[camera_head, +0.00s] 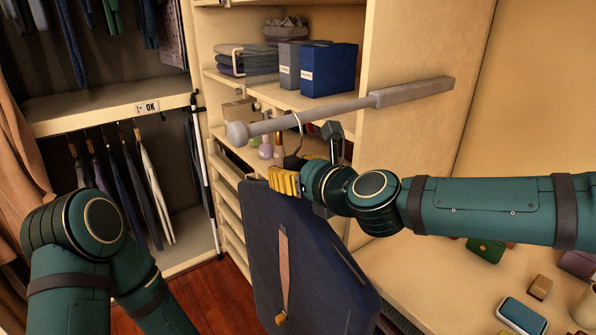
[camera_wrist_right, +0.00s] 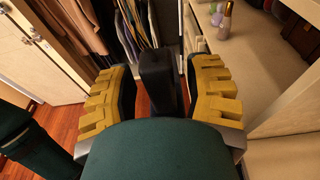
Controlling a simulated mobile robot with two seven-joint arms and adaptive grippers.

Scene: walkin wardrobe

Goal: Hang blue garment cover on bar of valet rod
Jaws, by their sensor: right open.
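The valet rod's grey bar (camera_head: 335,108) runs out from the wardrobe panel and ends in a round knob at its left. The blue garment cover (camera_head: 300,262) hangs below the bar, with a pinkish strap on its front. Its thin hook (camera_head: 299,127) curves at the bar and appears to sit over it; the far side is hidden. My right gripper (camera_head: 285,180) is at the cover's top, below the bar. In the wrist view its yellow fingers (camera_wrist_right: 162,95) are apart, with a dark block (camera_wrist_right: 157,72) between them that I cannot identify. My left gripper is out of view.
Blue box (camera_head: 330,70) and folded clothes (camera_head: 248,62) sit on shelves behind the bar. Small bottles (camera_head: 272,148) stand on a lower shelf. Hanging clothes (camera_head: 150,185) fill the left. A counter (camera_head: 440,290) with small items lies at lower right.

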